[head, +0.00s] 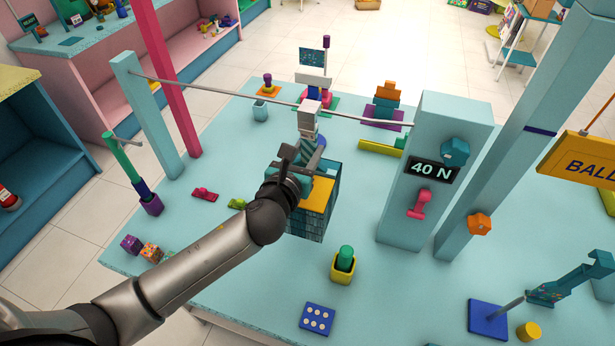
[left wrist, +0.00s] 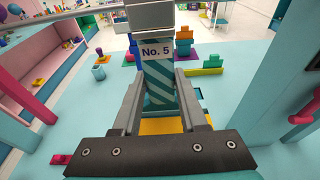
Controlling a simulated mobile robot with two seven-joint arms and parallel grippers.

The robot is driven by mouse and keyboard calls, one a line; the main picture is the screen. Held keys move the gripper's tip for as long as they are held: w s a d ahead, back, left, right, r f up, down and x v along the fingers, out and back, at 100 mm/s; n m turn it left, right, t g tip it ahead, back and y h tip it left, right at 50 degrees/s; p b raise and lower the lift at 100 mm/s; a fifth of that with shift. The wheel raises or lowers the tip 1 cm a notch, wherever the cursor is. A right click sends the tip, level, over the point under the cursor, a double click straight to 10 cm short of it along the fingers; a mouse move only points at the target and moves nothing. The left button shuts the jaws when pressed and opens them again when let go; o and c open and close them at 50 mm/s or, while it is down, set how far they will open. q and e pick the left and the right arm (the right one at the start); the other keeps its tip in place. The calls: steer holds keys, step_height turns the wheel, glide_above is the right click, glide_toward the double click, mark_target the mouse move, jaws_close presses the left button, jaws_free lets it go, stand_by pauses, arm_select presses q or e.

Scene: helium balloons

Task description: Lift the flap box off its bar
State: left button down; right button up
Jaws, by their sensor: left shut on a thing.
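The flap box (head: 310,221) is teal with a tiled pattern and an orange-yellow flap (head: 318,194) on its top. A teal-and-white striped post rises from it to a pale grey block (head: 309,107) at the thin bar (head: 220,92). My left gripper (head: 309,151) is shut on the striped post, just under that block. In the left wrist view the post (left wrist: 159,88), labelled "No. 5", stands between the fingers, with some yellow flap (left wrist: 160,127) below. My wrist hides part of the box. Whether the block touches the bar is unclear. My right gripper is not in view.
The bar runs from a teal post (head: 150,115) to a thick column (head: 410,215) marked "40 N". On the teal table, a yellow cup with a green peg (head: 343,270) and a blue die (head: 317,318) stand in front. Small toys lie left and behind.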

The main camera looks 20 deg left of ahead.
mark_target(308, 154)
arm_select(q)
steer(key=shift+f+p+v, duration=0.2)
steer(key=shift+p+v, duration=0.15)
steer(key=shift+v, duration=1)
steer(key=shift+f+p+v, duration=0.25)
steer(key=shift+p+v, duration=0.1)
steer(key=shift+v, duration=0.95)
steer(key=shift+s, duration=0.1)
